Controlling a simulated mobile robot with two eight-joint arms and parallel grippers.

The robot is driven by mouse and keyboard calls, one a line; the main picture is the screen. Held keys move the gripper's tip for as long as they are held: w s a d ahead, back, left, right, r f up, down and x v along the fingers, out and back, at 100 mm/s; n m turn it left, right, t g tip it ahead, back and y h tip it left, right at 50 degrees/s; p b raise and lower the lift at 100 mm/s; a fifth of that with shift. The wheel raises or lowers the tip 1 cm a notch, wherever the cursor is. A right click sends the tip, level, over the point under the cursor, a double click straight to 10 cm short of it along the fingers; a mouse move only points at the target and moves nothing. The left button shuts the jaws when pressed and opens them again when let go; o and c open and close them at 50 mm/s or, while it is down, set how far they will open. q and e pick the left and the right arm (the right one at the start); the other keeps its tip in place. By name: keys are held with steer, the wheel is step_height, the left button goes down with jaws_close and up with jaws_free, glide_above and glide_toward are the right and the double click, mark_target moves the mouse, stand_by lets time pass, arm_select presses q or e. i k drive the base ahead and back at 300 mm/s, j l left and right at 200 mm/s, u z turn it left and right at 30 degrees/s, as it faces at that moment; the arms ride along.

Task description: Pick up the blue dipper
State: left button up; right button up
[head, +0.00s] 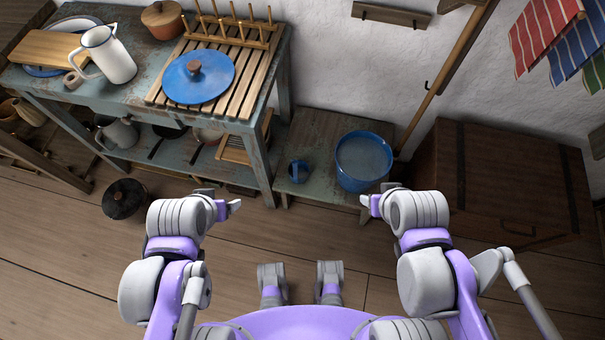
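The blue dipper (298,171) looks like a small dark-blue cup and stands on a low greenish wooden bench (322,130), left of a blue bucket (364,161). My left gripper (230,206) is in front of the tall table's right leg, left of and nearer than the dipper. My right gripper (369,204) is in front of the bench, below the bucket in the picture. Both grippers are apart from the dipper and appear to hold nothing. Their finger gaps are too small to make out.
A worn table (130,92) at left carries a slatted rack, a blue lid (198,76), a white jug (107,54) and a brown pot (162,19). A dark lidded pot (123,199) is on the floor. A wooden chest (505,185) stands right of the bench.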

mark_target(297, 171)
steer(key=u, duration=1.3)
steer(key=z, duration=1.3)
steer(key=k+l+z, duration=0.25)
steer(key=k+z, duration=0.25)
steer(key=k+l+z, duration=0.45)
steer(key=k, duration=0.2)
